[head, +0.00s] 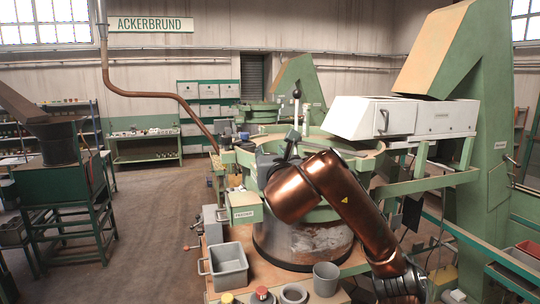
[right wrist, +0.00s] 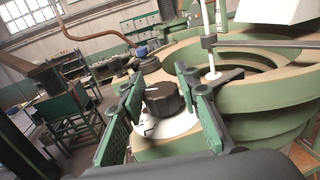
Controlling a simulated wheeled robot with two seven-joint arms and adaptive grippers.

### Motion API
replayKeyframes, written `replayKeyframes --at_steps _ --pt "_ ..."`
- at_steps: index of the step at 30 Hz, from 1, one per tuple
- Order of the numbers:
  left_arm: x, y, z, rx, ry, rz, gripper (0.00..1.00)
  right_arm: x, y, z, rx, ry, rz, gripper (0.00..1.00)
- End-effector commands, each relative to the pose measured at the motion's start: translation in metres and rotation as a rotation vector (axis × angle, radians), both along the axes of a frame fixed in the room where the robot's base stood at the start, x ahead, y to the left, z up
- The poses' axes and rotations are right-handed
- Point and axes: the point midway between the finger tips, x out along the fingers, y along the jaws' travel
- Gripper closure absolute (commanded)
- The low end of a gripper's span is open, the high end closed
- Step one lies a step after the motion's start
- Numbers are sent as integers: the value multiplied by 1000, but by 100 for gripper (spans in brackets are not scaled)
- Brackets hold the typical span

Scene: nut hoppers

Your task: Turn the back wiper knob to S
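In the right wrist view a black ribbed knob (right wrist: 163,98) sits on a round white dial plate (right wrist: 178,126) on the green bowl feeder. A second black knob (right wrist: 149,65) is farther off, beyond the fingertips. I cannot read dial letters on either or tell which is called the back wiper knob. My right gripper (right wrist: 161,76) is open, its two green-padded fingers on either side of the nearer knob, with gaps visible. Contact is not clear. In the head view my copper right arm reaches over the bowl and its gripper (head: 268,167) is mostly hidden. My left gripper is not in view.
A vertical rod with a black ball (head: 297,93) rises from the feeder. A white hopper box (head: 371,118) overhangs on the right. A grey bin (head: 229,267), a grey cup (head: 326,279) and a ring (head: 293,294) stand on the front bench. Open floor lies left.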

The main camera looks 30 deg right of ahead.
Motion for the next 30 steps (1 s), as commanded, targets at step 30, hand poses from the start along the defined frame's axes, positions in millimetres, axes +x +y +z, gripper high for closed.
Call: replayKeyframes --at_steps 30 --pt "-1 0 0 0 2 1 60 -80 41 -3 -2 4 3 55"
